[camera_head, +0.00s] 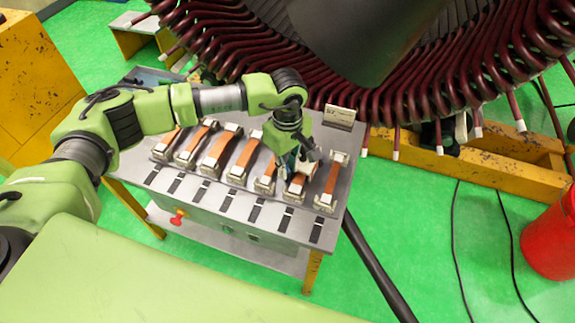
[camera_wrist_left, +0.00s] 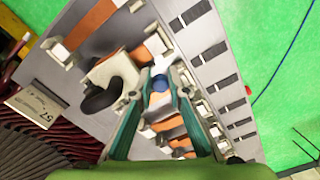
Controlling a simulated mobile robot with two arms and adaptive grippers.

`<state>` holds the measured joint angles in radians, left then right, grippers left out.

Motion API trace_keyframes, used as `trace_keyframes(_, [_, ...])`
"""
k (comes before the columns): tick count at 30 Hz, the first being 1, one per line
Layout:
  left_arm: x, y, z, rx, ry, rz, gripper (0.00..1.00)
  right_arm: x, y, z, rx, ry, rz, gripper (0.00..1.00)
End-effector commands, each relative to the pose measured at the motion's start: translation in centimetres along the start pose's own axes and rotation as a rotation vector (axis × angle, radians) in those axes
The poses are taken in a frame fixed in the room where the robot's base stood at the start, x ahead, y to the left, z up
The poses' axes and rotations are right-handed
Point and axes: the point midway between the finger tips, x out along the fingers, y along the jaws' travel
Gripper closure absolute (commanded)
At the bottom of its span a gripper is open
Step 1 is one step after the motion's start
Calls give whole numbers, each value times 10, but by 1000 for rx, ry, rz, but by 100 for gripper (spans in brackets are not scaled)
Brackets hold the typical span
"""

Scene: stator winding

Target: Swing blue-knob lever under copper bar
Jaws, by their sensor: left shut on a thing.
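My left gripper (camera_head: 301,164) reaches down over the grey table among a row of clamped copper bars. In the left wrist view its two teal fingers (camera_wrist_left: 157,92) are closed around the blue knob (camera_wrist_left: 159,83) of a lever. Most of the lever is hidden by the fingers and the fixture. A copper bar (camera_wrist_left: 156,45) in pale clamp blocks lies just beyond the fingertips; others (camera_wrist_left: 169,123) show between the fingers. In the head view the bar (camera_head: 297,184) by the gripper is partly covered. My right gripper is in neither view.
More copper bars (camera_head: 217,148) in clamps stand to the left, and one (camera_head: 330,180) to the right. A small sign (camera_head: 339,116) stands at the table's back edge. The large stator with dark red coils (camera_head: 420,100) hangs close behind. A red bucket (camera_head: 551,235) is at right.

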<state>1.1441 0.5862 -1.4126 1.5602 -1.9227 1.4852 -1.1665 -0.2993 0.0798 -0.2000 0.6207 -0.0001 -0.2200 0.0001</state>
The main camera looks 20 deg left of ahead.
Motion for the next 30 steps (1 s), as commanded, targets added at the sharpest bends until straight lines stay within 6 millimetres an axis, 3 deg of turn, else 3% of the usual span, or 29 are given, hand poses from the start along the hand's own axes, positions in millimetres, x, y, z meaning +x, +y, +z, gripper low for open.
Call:
trace_keyframes(20, [-1,1,0,0,0,3,100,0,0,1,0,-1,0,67])
trace_keyframes(21, [-1,1,0,0,0,3,79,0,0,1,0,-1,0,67])
trace_keyframes(23, [-1,1,0,0,0,3,67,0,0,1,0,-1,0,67])
trace_keyframes(30, [0,1,0,0,0,2,67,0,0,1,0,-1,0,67])
